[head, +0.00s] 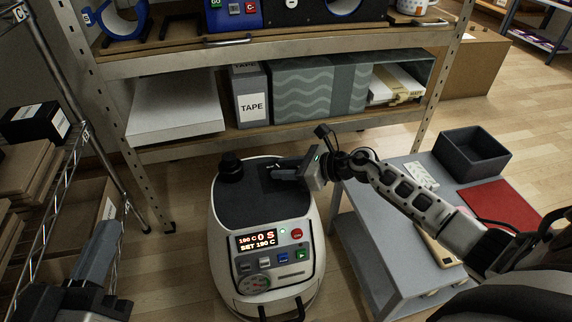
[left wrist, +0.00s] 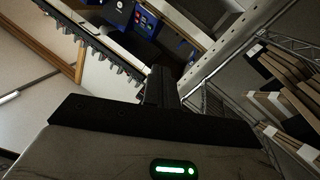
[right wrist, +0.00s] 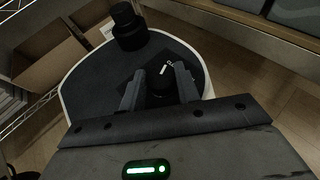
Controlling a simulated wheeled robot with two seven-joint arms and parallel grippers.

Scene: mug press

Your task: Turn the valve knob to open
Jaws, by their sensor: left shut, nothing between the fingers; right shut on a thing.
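The valve knob (right wrist: 158,88) is a small black round knob with a white mark, on the dark top of the white machine (head: 225,210). In the right wrist view it sits between the two fingers of my right gripper (right wrist: 160,80), which is shut on it. In the head view my right gripper (head: 276,172) reaches in from the right and mostly hides the knob. My left gripper (head: 102,242) is shut and empty at the lower left, apart from the machine. Its closed fingers also show in the left wrist view (left wrist: 156,86).
A black stepped cylinder (head: 230,168) stands on the machine top, left of the knob. The machine front has a lit display (head: 256,241) and buttons. A shelf (head: 270,137) stands behind, a grey table (head: 385,240) at right, a wire rack (head: 70,170) at left.

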